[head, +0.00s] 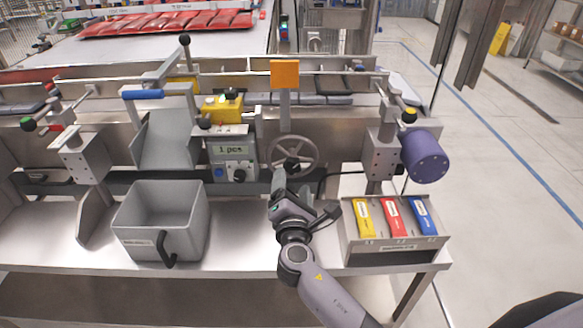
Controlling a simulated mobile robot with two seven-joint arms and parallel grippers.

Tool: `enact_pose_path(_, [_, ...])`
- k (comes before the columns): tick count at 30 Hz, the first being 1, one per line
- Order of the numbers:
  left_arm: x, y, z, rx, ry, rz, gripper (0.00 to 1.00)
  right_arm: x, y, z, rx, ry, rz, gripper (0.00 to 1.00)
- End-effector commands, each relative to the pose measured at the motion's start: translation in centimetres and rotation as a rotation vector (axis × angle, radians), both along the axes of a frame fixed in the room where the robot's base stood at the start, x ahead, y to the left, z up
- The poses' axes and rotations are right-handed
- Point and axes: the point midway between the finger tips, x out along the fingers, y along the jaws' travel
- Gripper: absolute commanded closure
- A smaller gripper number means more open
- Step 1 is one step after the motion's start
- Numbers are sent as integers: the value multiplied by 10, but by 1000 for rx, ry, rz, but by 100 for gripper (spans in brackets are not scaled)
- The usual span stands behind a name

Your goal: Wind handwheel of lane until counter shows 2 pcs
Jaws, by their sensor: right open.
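The handwheel (312,147) is a grey spoked wheel with a dark hub, mounted on the machine front below an orange square plate (284,74). The counter (231,149) to its left is a small grey box whose display reads 1 pcs, with a blue button and a black knob below. My right gripper (279,178) is open and points up at the lower left of the wheel. Its fingertips lie close to the rim; I cannot tell whether they touch it. My left gripper is not in view.
A grey bin (134,222) with a black handle stands left on the steel shelf, below a chute (166,140). A box (392,247) with yellow, red and blue items stands right. A purple cylinder (425,157) juts out above it. A black cable runs right of the wheel.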

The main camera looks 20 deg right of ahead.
Motion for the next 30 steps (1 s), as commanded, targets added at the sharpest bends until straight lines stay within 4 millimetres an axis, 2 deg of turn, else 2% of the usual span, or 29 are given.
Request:
enact_pose_path(6, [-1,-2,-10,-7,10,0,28,32,-9,-1,3,-2,-1,28])
enact_pose_path(12, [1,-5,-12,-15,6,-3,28,51,-15,-1,5,-1,0,28])
enact_pose_path(23, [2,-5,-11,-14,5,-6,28,56,-17,0,5,0,0,28])
enact_pose_path(25, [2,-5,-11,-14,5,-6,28,56,-17,0,5,0,0,45])
enact_pose_path(28, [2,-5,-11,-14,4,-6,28,56,-17,0,5,0,0,77])
enact_pose_path(29, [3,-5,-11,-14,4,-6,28,56,-17,0,5,0,0,85])
enact_pose_path(30, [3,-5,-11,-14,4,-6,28,56,-16,0,5,0,0,84])
